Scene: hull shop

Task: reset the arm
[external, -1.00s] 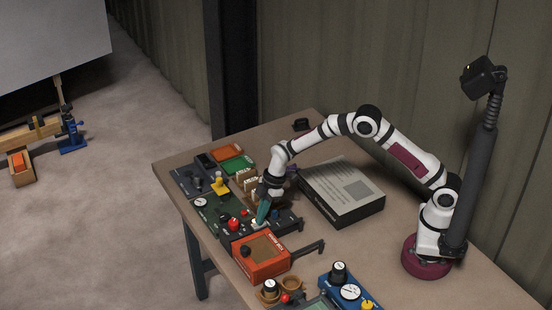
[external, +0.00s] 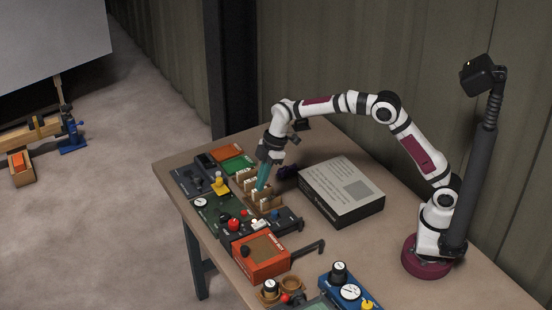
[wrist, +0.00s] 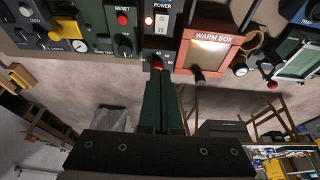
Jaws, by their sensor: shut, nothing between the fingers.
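In the wrist view the closed green fingers (wrist: 160,95) point at the panel's edge, with a small red-tipped knob (wrist: 157,64) just beyond the tips in the picture. Whether the fingers clear the small tan holders behind them is hard to tell in the external view, but they look raised above them. My arm arches up from its base at the right of the table.
An orange warm box (external: 262,257) stands at the table's front, near a dark panel with a red button (external: 234,225). A large grey-topped box (external: 342,188) lies right of my gripper. A blue device (external: 350,291) is at the front. Bare table (external: 360,245) lies before my base.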

